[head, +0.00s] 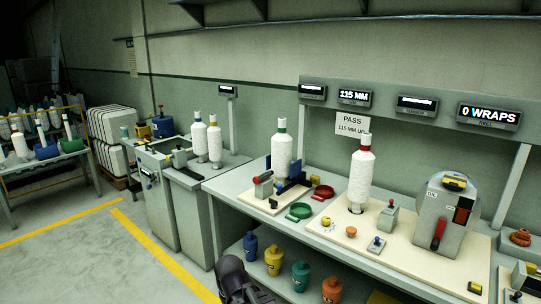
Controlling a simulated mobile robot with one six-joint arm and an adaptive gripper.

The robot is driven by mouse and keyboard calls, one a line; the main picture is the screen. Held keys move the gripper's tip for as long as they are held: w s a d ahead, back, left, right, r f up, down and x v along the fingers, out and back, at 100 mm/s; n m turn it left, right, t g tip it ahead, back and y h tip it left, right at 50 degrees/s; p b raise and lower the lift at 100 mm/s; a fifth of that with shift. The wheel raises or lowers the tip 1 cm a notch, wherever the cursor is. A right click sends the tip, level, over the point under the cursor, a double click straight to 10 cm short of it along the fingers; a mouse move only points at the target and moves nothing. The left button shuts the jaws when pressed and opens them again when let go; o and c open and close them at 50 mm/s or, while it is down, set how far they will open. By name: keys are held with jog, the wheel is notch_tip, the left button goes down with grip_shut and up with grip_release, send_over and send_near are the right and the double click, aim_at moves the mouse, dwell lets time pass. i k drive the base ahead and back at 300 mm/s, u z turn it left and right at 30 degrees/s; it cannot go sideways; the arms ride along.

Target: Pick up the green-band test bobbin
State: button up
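The green-band bobbin (282,153) is a tall white yarn bobbin with a green band near its top. It stands upright toward the left of the workbench (334,206), on a pale board with a small grey and red fixture (263,186) at its left. Its foot is partly hidden by the dark fixture parts around it. A dark part of my arm, apparently my gripper (236,280), shows at the bottom edge, below and in front of the bench and apart from the bobbin. Its fingers cannot be made out.
A red-band bobbin (360,180) stands to the right, near a grey machine (446,215). Green (300,211) and red (323,192) dishes lie between. Two bobbins stand on the left cabinet. Floor at left is clear.

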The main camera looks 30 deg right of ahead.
aim_at(282, 143)
jog(key=u, duration=0.1)
jog(key=i, duration=0.65)
jog(key=z, duration=0.6)
jog(key=i, duration=0.65)
jog(key=z, duration=0.5)
